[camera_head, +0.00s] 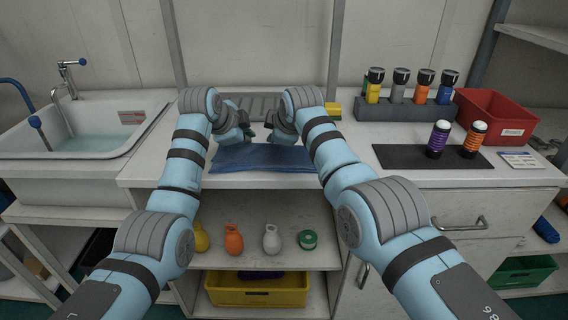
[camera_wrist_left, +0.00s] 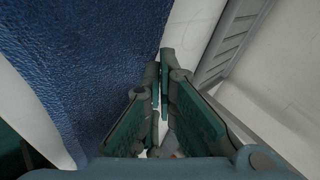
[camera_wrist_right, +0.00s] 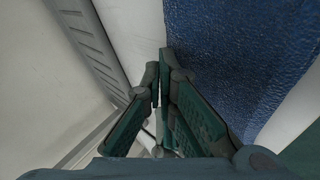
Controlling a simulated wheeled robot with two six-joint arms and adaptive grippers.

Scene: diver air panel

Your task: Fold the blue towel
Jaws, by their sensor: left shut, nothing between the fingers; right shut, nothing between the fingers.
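The blue towel (camera_head: 262,158) lies as a wide flat strip along the front of the counter, between my two arms. In the left wrist view the towel (camera_wrist_left: 88,60) fills the left side, and in the right wrist view the towel (camera_wrist_right: 240,50) fills the right side. My left gripper (camera_head: 246,134) is over the counter at the towel's far edge; its fingers (camera_wrist_left: 163,70) are closed with nothing between them. My right gripper (camera_head: 270,122) is beside it at the far edge, mostly hidden by its own wrist; its fingers (camera_wrist_right: 160,70) are closed and empty.
A grey ribbed rack (camera_head: 255,104) stands behind the grippers. A sink (camera_head: 85,130) is at the left.

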